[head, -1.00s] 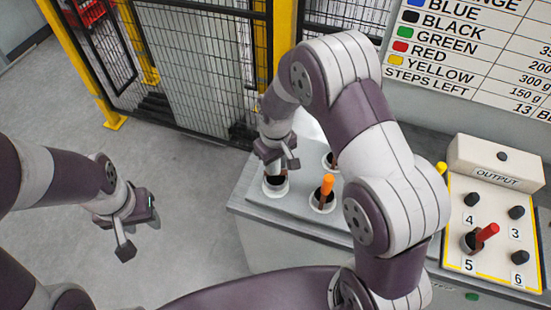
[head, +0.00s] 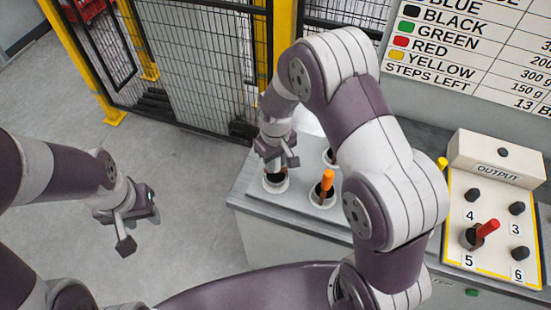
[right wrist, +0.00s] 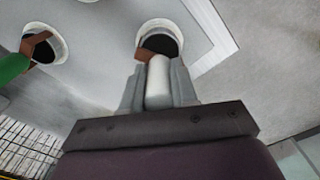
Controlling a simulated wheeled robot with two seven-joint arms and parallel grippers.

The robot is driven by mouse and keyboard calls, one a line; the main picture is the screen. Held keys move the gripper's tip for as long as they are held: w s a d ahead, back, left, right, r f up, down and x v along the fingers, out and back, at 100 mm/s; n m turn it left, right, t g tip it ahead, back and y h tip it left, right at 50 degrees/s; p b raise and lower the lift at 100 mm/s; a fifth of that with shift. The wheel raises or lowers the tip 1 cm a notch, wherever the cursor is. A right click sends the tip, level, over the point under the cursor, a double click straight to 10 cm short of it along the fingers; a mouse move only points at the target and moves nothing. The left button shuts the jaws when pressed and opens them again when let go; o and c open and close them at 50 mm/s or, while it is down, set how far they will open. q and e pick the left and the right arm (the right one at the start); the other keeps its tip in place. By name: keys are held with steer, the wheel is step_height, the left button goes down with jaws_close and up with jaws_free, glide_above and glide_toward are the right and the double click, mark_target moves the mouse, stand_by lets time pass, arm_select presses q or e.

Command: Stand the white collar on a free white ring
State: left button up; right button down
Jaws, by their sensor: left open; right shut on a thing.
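My right gripper (head: 279,166) is shut on the white collar and points down at the near left white ring (head: 275,185) on the grey table. In the right wrist view the collar's white handle (right wrist: 158,82) is between the fingers, with a brown part at its far end against the dark opening of the white ring (right wrist: 178,30). I cannot tell whether the collar rests in the ring. An orange-handled collar (head: 327,183) stands in the white ring beside it. My left gripper (head: 138,229) is open and empty, over the floor at the left.
A green-handled piece (right wrist: 14,68) stands in another ring in the right wrist view. The output panel (head: 494,230) at the right has dark pegs, with a red-handled piece (head: 487,228) at 5. A mesh fence (head: 210,70) with yellow posts stands behind the table.

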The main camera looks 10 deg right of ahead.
steer(key=shift+f+b, duration=0.4)
steer(key=shift+f, duration=0.25)
steer(key=c, duration=0.8)
jaws_free()
step_height(320, 180, up, 13)
steer(key=shift+f+b, duration=0.1)
steer(key=shift+b, duration=0.85)
